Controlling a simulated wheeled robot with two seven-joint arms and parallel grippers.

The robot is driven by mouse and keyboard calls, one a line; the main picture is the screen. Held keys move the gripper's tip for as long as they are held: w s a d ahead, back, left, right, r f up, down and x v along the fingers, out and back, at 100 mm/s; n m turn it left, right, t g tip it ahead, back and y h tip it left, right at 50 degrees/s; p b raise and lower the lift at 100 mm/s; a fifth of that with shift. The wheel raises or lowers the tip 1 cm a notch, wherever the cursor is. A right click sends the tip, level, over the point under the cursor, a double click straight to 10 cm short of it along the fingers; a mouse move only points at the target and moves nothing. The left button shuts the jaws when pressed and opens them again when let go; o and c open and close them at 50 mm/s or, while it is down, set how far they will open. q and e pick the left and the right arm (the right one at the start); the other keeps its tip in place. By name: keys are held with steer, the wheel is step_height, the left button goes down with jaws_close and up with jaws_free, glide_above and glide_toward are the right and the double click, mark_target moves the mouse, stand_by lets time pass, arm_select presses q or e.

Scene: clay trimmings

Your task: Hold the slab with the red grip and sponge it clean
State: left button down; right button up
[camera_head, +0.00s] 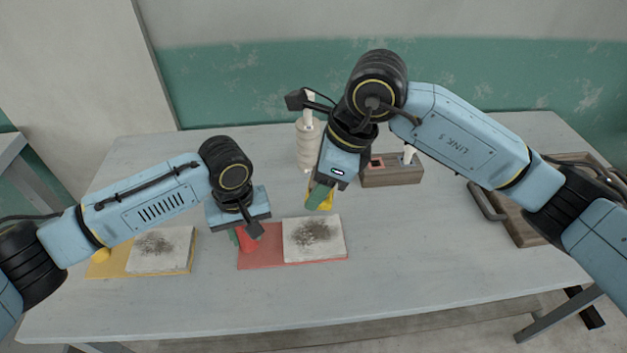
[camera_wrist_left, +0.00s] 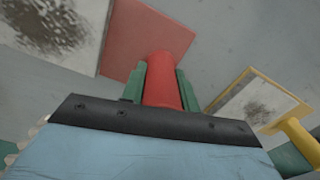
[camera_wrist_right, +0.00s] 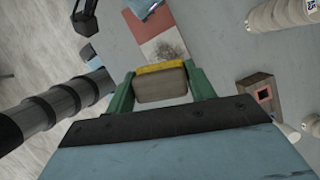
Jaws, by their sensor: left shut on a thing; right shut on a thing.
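A white slab (camera_head: 314,238) with a dark smudge of trimmings lies on a red board (camera_head: 262,259) at the middle of the table. The board's red grip (camera_head: 250,238) stands up at its left end. My left gripper (camera_wrist_left: 162,85) is shut on the red grip, its green fingers on both sides. My right gripper (camera_head: 321,196) is shut on a sponge (camera_wrist_right: 161,83), yellow on one face and brownish on the other. It holds the sponge above the table, just behind the slab and apart from it. The slab also shows in the right wrist view (camera_wrist_right: 163,47).
A second smudged slab (camera_head: 160,250) lies on a yellow board (camera_head: 112,262) with a yellow grip (camera_head: 100,255) at the left. A wooden box (camera_head: 392,175) and a pale ribbed bottle (camera_head: 308,145) stand behind. A wooden tray (camera_head: 520,226) is at the right. The table's front right is clear.

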steer(key=shift+s+d+f+n+g, duration=0.5)
steer(key=shift+f+n, duration=0.5)
steer(key=shift+f, duration=1.2)
steer(key=shift+s+d+f+n+g, duration=0.25)
steer(key=shift+s+f+n, duration=0.6)
steer(key=shift+f, duration=1.4)
steer(key=shift+s+d+f+n+g, duration=0.4)
steer(key=shift+f+n, duration=0.75)
steer(key=shift+f, duration=1.05)
steer(key=shift+w+a+f, duration=0.15)
steer(key=shift+w+f, duration=0.2)
steer(key=shift+w, duration=0.3)
steer(key=shift+c, duration=0.4)
steer(key=shift+w, duration=4.15)
steer(key=shift+w+a, duration=0.15)
steer(key=shift+w, duration=0.1)
steer(key=shift+a, duration=0.8)
steer(key=shift+s+a, duration=0.1)
steer(key=shift+s, duration=5.1)
steer(key=shift+a, duration=0.8)
steer(key=shift+w+a, duration=0.15)
steer(key=shift+w, duration=0.2)
glide_toward(290, 220)
steer(key=shift+f, duration=2.7)
steer(key=shift+s+a, duration=0.1)
steer(key=shift+a, duration=0.8)
steer(key=shift+s+a+f, duration=0.1)
steer(key=shift+s, duration=5.05)
step_height(290, 220, up, 8)
